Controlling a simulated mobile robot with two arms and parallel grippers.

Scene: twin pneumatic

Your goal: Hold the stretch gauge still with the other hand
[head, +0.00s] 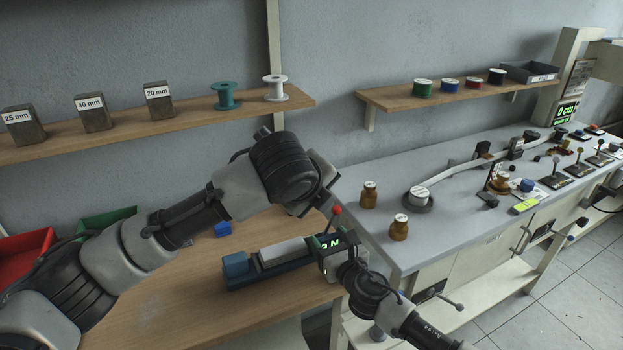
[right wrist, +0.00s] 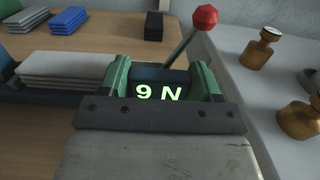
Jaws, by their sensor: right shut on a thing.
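The stretch gauge (head: 283,252) lies on the wooden table, a long dark base with a blue block at its left end, a pale grey block in the middle and a lit display at its right end. A lever with a red knob (head: 336,210) stands beside the display; the knob also shows in the right wrist view (right wrist: 206,16). My right gripper (right wrist: 161,82) is shut on the gauge's display end, a finger on each side. The display (right wrist: 158,92) reads 9 N there. My left arm's end hangs above and behind the gauge; its fingertips are hidden.
Brass weights (head: 399,227) stand on the grey bench (head: 450,225) to the right, with more apparatus beyond. Red (head: 25,252) and green bins stand at the left. A blue block (head: 222,229) lies behind the gauge. Shelves hold marked blocks and spools. The front of the wooden table is clear.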

